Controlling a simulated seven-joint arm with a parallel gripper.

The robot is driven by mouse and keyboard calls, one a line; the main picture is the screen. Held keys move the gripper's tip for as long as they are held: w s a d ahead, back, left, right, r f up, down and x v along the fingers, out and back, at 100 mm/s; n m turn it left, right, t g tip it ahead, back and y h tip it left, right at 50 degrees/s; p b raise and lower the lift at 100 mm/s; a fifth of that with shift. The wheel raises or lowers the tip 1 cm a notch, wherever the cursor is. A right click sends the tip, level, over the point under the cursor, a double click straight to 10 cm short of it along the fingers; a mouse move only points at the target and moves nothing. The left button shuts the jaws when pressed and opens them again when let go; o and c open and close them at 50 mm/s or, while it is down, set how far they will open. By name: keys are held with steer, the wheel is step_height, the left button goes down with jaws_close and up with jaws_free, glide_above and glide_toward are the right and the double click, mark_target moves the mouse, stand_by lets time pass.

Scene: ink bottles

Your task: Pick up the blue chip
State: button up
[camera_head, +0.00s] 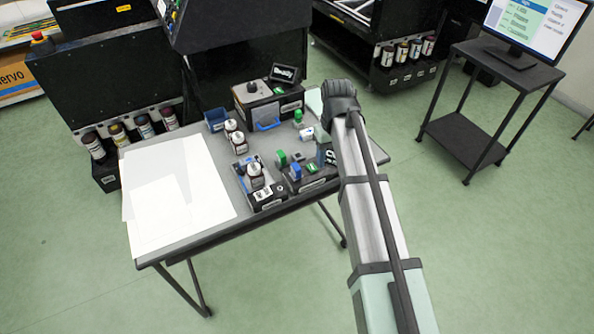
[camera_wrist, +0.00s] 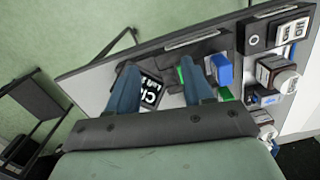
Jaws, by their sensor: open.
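A small blue block (camera_wrist: 221,68), which may be the blue chip, lies in a dark holder just right of my right finger in the wrist view. In the head view a small blue piece (camera_head: 296,172) shows in the dark holder at the table's front. My gripper (camera_wrist: 158,62) is open, its two blue-grey fingers apart and empty. A black block with white letters (camera_wrist: 151,92) shows between the fingers; I cannot tell its height below them. In the head view my gripper (camera_head: 325,152) is over the table's right part, partly hidden by my arm.
Green pieces (camera_head: 282,158) sit close to the blue one. White-capped ink bottles (camera_head: 255,174) stand to the left. A blue bin (camera_head: 216,119) and a dark box (camera_head: 268,102) are behind. White sheets (camera_head: 175,195) cover the table's left part.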

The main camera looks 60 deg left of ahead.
steer(key=n, duration=0.2)
glide_toward(296, 166)
steer(key=shift+y, duration=0.3)
steer(key=f, duration=1)
steer(key=shift+s+d+f, duration=0.1)
steer(key=shift+d, duration=0.2)
jaws_close()
